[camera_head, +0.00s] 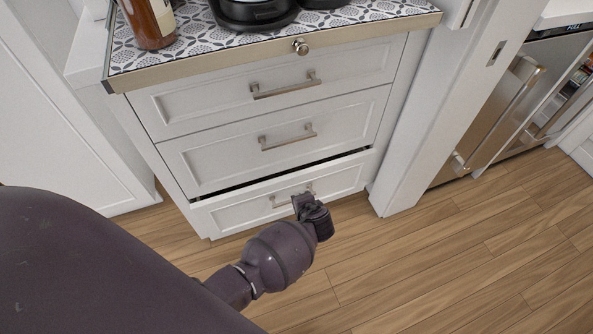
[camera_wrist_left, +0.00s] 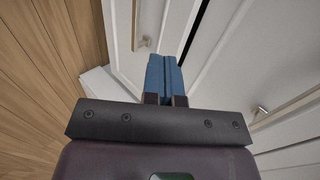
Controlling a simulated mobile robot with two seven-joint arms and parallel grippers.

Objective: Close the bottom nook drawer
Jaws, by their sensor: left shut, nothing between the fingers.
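The bottom nook drawer (camera_head: 238,212) is the lowest of three white drawers in the head view. It stands slightly open, with a dark gap along its top edge. Its metal bar handle (camera_head: 283,200) is partly hidden by my left gripper (camera_head: 304,200). The gripper is at the drawer front, near the right end of the handle; I cannot tell whether it touches. In the left wrist view my left gripper (camera_wrist_left: 166,75) has its blue fingers together with nothing between them, pointing at white panelling. A metal handle (camera_wrist_left: 146,42) shows just left of the fingers. My right gripper is not seen.
The middle drawer (camera_head: 215,160) and top drawer (camera_head: 200,105) look shut. A patterned counter (camera_head: 200,42) above holds a brown bottle (camera_head: 150,22) and a black appliance (camera_head: 252,10). A white post (camera_head: 400,170) stands right of the drawers. The wooden floor (camera_head: 430,260) in front is clear.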

